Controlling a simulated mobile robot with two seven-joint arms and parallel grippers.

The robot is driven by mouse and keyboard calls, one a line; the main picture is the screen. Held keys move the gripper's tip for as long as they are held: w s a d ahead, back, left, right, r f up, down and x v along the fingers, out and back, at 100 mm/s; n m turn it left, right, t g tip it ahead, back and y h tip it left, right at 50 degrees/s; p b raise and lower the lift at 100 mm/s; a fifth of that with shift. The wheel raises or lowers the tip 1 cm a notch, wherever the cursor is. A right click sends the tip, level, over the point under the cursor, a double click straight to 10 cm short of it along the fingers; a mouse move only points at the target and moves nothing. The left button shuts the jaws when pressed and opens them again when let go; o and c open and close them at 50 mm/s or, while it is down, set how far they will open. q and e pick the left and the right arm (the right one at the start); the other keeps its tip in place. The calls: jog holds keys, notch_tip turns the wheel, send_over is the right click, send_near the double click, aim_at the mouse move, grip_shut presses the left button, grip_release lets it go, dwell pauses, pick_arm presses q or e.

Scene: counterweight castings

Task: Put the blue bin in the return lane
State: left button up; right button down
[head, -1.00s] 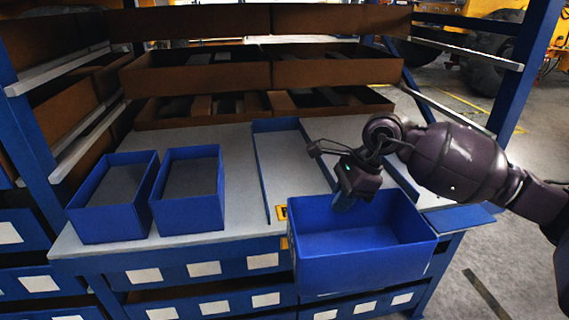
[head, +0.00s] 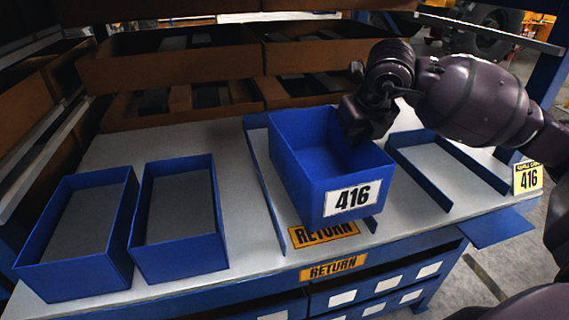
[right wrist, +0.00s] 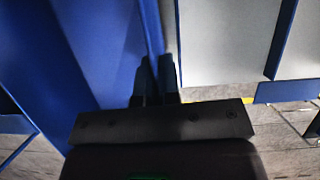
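The blue bin (head: 300,180), empty and with a white 416 label on its front, is over the return lane (head: 282,233). The lane has a yellow RETURN label and low blue side rails. The bin covers part of that label; whether its base touches the lane floor I cannot tell. My right gripper (head: 352,122) is at the bin's right rim in the head view. In the right wrist view its fingers (right wrist: 157,78) are close together with the bin's blue wall (right wrist: 110,45) running between them. My left gripper is not in view.
Two blue bins (head: 80,262) (head: 180,260) stand on the left of the bench. Brown shelf trays (head: 170,70) stand behind. A blue upright (head: 548,70) stands at right.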

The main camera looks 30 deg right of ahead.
aim_at(349, 171)
jog(key=shift+w, duration=0.25)
jog(key=shift+f+m, duration=0.3)
notch_tip(349, 171, down, 5)
jog(key=shift+s+d+r, duration=0.1)
jog(key=shift+s, duration=0.05)
jog(key=shift+f, duration=2.1)
pick_arm(q)
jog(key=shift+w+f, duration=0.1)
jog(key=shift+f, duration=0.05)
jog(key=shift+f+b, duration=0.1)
jog(key=shift+b, duration=0.2)
